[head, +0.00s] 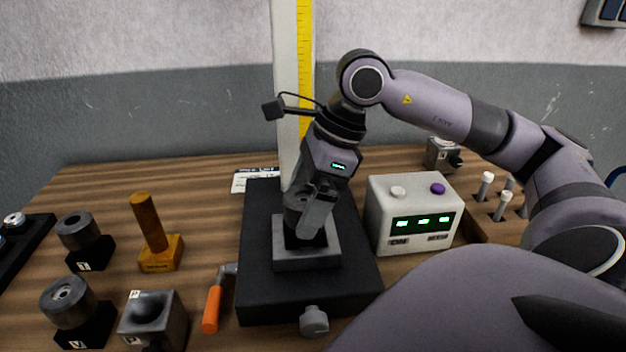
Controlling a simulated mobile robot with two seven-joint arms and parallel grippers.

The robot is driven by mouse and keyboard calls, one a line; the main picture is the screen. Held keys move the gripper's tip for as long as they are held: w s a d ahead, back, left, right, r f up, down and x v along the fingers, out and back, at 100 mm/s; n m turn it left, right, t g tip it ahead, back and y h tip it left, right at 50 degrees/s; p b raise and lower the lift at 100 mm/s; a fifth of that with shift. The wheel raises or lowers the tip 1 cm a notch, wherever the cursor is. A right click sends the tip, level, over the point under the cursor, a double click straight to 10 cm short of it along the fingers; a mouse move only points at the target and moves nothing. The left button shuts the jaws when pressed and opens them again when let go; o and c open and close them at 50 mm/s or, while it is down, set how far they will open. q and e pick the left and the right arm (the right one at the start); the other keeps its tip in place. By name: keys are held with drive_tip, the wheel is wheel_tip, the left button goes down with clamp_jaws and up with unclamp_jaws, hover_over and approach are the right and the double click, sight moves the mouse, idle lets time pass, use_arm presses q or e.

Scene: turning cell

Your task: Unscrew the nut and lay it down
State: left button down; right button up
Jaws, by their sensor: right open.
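My right gripper (310,220) points down over a grey square block (290,262) on a black base (259,295). Its jaws are open around or just above a dark part at the top of the block. I cannot make out the nut; the fingers hide most of that spot, and I cannot tell whether they touch anything. My left gripper is not in view.
A white column (286,60) with a yellow scale stands behind. A white box (412,238) with buttons and green displays is to the right. An orange-handled tool (212,308), a wooden-handled block (150,225) and dark knobbed parts (80,230) are left. Bare wood lies between them.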

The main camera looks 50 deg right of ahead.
drive_tip(key=shift+f, duration=0.15)
drive_tip(key=c, duration=1.1)
drive_tip(key=n, duration=0.2)
drive_tip(key=n+g, duration=0.1)
drive_tip(key=n, duration=0.1)
drive_tip(key=shift+g+y+p, duration=0.3)
drive_tip(key=shift+y+p, duration=0.1)
drive_tip(key=shift+c, duration=0.2)
drive_tip(key=n+g, duration=0.1)
drive_tip(key=n, duration=0.1)
drive_tip(key=shift+n, duration=0.3)
drive_tip(key=shift+r+p, duration=0.8)
drive_tip(key=shift+r, duration=0.1)
drive_tip(key=shift+r, duration=0.1)
drive_tip(key=shift+r, duration=0.15)
